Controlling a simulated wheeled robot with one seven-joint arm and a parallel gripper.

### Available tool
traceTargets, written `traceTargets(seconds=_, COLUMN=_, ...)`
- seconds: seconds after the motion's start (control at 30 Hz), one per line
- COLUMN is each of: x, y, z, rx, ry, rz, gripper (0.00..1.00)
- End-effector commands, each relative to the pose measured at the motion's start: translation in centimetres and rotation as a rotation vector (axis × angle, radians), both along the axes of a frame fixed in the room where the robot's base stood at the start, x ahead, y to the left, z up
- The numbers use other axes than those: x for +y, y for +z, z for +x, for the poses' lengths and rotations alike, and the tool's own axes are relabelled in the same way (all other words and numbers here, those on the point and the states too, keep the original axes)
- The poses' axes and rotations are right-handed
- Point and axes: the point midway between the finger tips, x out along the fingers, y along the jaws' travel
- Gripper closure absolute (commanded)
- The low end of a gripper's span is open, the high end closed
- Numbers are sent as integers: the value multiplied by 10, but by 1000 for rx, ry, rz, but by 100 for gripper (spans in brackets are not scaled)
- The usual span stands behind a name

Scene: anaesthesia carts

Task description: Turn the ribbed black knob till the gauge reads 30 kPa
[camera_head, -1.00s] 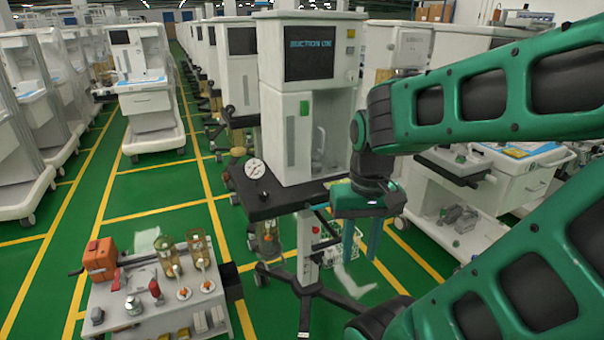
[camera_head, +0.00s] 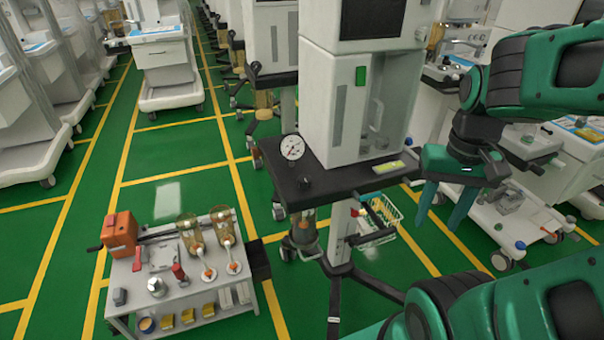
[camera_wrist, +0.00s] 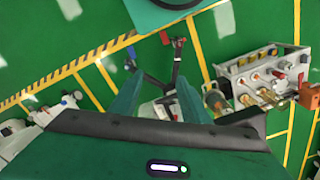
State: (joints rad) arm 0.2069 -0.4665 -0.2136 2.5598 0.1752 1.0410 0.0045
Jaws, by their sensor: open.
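The white round gauge (camera_head: 292,147) stands upright at the left edge of the suction cart's dark top. Its needle is too small to read. A small black knob (camera_head: 304,183) sits on the dark top just in front of the gauge; its ribs cannot be made out. My gripper (camera_head: 440,215) is open and empty, pointing down to the right of the cart, well apart from the knob. In the wrist view both fingers of my gripper (camera_wrist: 157,85) are spread over the cart's base, with nothing between them.
The white suction cabinet (camera_head: 345,100) rises behind the dark top (camera_head: 340,180). A wire basket (camera_head: 380,222) hangs at the cart's right. A low trolley (camera_head: 190,290) with jars and an orange box stands at left.

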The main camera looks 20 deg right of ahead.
Motion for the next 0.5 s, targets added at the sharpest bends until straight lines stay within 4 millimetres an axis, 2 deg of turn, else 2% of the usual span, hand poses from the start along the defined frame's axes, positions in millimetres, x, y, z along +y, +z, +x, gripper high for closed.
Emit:
traceTargets(seconds=0.03, x=0, y=5, z=-8, rx=-11, ry=14, rz=-1, gripper=52)
traceTargets(seconds=0.07, x=0, y=7, z=-7, rx=-13, ry=30, rz=-3, gripper=52)
traceTargets(seconds=0.17, x=-3, y=14, z=12, rx=-10, ry=153, rz=-10, gripper=52)
traceTargets(seconds=0.27, x=0, y=23, z=50, rx=-1, ry=376, rz=-22, gripper=52)
traceTargets(seconds=0.33, x=8, y=32, z=83, rx=3, ry=587, rz=-31, gripper=52)
traceTargets(seconds=0.5, x=48, y=43, z=169, rx=12, ry=1141, rz=-34, gripper=52)
